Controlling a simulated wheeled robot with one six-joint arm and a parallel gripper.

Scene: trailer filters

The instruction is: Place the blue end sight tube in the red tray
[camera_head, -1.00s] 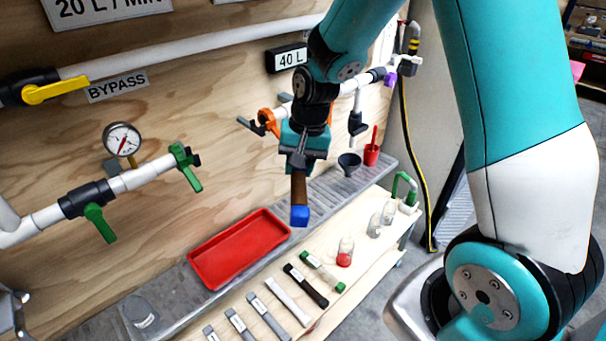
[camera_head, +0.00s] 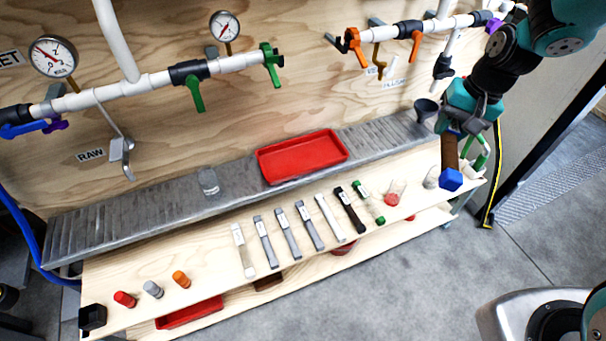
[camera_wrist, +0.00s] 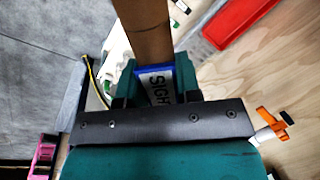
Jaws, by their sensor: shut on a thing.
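My gripper (camera_head: 455,122) is shut on the sight tube (camera_head: 449,152), a brown tube with a blue end cap (camera_head: 451,180) pointing down. It holds the tube in the air at the right, near the right end of the grey ledge. In the wrist view the brown tube (camera_wrist: 144,30) rises from between the jaws, with a blue-edged label reading "SIGH" at the jaws. The red tray (camera_head: 302,157) lies empty on the grey ledge, to the left of my gripper. It also shows at the upper right of the wrist view (camera_wrist: 238,22).
A clear jar (camera_head: 208,182) stands on the ledge left of the tray. A dark funnel (camera_head: 426,108) is close to my gripper. Several labelled strips and tubes (camera_head: 284,231) lie on the wooden shelf below. Pipes with green valve handles (camera_head: 194,93) run along the wall above.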

